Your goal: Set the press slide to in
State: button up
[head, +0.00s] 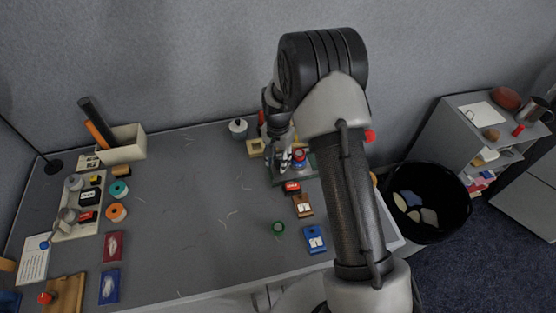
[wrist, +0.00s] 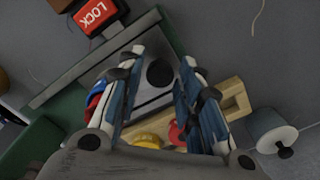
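The press has a dark green base, showing in the head view (head: 308,174) and at the left of the wrist view (wrist: 42,146). A grey metal plate, seemingly the press slide (wrist: 148,98), carries a round black knob (wrist: 160,72). My gripper (wrist: 164,58) is open, one finger on each side of the knob in the picture. I cannot tell whether a finger touches the knob or how high they are above it. In the head view my gripper (head: 283,164) is over the press, and my arm hides part of it. Whether the slide is in or out is unclear.
Red and blue round parts (wrist: 96,100) lie beside the left finger. Bare table lies left of the press in the head view.

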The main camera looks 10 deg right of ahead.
jog(key=shift+c, duration=0.6)
grip_shut()
